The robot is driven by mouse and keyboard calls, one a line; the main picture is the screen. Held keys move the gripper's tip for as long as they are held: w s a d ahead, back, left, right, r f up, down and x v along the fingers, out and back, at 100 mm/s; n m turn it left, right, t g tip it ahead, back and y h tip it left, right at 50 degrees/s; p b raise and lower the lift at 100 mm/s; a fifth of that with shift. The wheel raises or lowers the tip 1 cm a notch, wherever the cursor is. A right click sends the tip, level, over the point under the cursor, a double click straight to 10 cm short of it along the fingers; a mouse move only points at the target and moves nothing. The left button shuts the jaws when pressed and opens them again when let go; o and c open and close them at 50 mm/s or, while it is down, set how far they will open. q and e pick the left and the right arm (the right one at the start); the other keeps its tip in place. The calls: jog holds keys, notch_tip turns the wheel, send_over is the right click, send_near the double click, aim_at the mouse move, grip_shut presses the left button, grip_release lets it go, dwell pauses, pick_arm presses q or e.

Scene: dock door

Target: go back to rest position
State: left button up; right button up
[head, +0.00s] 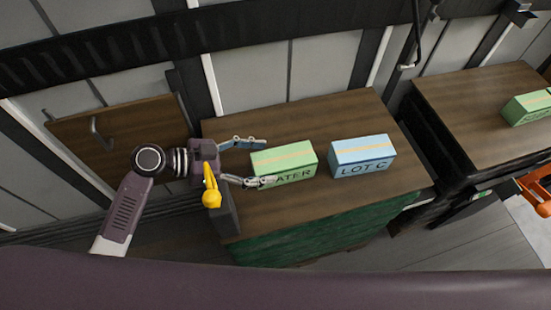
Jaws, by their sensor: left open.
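My left gripper (257,162) is open, with its fingers pointing right over the left part of a wooden-topped stand (310,119). A green box (290,158) with a yellow stripe and lettering ending in "ATER" sits just right of the fingers. The lower fingertip overlaps the box's front left corner in the picture; I cannot tell whether it touches. The box's first letters are hidden behind that finger. A blue box (362,156) marked "LOT C" stands to the right of the green one, with a gap between them. My right gripper is not in view.
A second wooden-topped stand (470,95) at the right holds another green box (526,107). An orange object (536,190) is at the right edge. A brown panel with a handle (115,133) is at the left wall. The first stand's back is clear.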

pick_arm(q)
jog(key=shift+s+a+r, duration=0.2)
jog(key=shift+a+r, duration=0.05)
jog(key=shift+a, duration=0.25)
